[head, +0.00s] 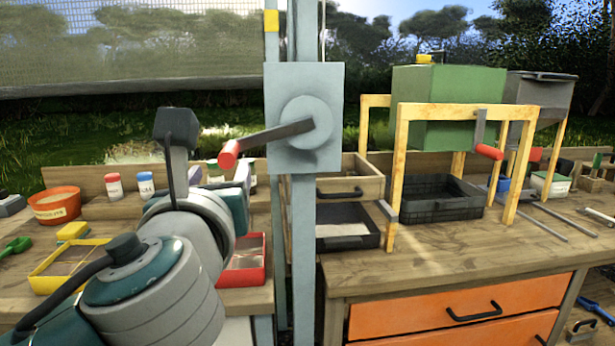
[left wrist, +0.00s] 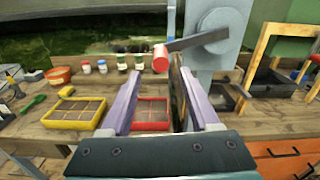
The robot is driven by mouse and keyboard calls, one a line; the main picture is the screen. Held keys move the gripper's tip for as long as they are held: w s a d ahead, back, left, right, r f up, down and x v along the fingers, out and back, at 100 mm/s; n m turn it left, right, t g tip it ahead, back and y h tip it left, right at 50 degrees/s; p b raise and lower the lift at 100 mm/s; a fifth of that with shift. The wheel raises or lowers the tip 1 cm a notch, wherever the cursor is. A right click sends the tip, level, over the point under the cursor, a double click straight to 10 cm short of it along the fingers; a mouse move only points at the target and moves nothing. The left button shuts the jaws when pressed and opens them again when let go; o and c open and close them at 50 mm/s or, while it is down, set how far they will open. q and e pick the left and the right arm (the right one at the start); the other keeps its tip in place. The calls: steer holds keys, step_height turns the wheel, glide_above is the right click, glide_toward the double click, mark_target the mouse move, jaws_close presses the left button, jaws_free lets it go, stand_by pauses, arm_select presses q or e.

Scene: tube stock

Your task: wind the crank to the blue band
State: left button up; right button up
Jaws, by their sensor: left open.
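The crank (head: 275,137) is a dark grey bar on a round hub (head: 306,123), fixed to a blue-grey plate on an upright post. It points left and slightly down, ending in a red handle (head: 228,153). In the left wrist view the red handle (left wrist: 160,58) appears just past the fingertips, between them in the picture. My left gripper (left wrist: 158,78) is open and empty; in the head view my own arm partly hides it, below the handle. A yellow band (head: 271,21) is high on the post. My right gripper is out of view.
A green hopper (head: 440,105) on a wooden frame, with its own red-handled crank (head: 488,151), stands right of the post. Bench trays include a yellow one (head: 68,262) and a red one (head: 245,262). Jars and an orange bowl (head: 57,204) are at left.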

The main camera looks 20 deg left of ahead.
mark_target(229, 154)
arm_select(q)
steer(key=x, duration=0.9)
steer(key=shift+w+a, duration=0.15)
steer(key=shift+w, duration=0.15)
jaws_close()
stand_by(1.0)
